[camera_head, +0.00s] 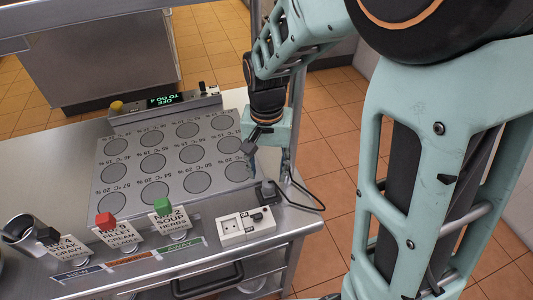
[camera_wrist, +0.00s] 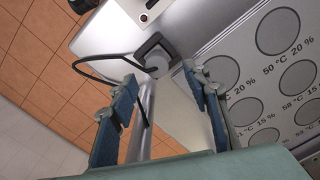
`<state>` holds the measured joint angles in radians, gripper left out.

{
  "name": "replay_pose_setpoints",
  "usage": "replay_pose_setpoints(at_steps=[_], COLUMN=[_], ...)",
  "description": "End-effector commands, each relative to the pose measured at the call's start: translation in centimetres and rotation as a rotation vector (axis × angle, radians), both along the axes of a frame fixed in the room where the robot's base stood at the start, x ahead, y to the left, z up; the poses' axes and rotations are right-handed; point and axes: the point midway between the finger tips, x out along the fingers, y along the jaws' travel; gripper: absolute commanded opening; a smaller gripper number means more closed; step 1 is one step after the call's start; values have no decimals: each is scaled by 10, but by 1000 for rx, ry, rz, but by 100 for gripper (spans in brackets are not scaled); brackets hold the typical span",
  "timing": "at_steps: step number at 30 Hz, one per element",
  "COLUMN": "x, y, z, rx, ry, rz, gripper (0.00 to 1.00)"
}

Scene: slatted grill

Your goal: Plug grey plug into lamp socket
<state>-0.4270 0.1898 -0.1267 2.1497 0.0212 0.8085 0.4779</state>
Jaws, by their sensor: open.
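The grey plug (camera_head: 267,188) stands at the right edge of the steel counter, with a black cable running off it to the right. In the wrist view the plug (camera_wrist: 157,62) shows as a round grey body on a dark square base. My gripper (camera_head: 268,162) is open above and close to the plug. In the wrist view its two blue fingers (camera_wrist: 160,78) are spread, with the plug just beyond the tips and nothing held. I cannot tell which is the lamp socket.
A grey panel (camera_head: 118,160) with printed circles lies left of my gripper, with a display unit (camera_head: 165,108) behind it. Cards with red, green and black blocks (camera_head: 115,233) stand along the front. A metal cup (camera_head: 25,235) is at far left. A vertical post (camera_head: 298,110) rises close to my gripper.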

Motion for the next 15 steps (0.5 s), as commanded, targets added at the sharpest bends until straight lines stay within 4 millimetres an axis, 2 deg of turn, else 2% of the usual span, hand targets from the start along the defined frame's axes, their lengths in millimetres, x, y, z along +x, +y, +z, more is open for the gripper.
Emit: replay_pose_setpoints(at_steps=[7,15], x=[-2,-8], y=[-1,-2], z=[-6,-44], rx=[-1,-1], ry=[3,3], rz=[0,0], gripper=[44,44])
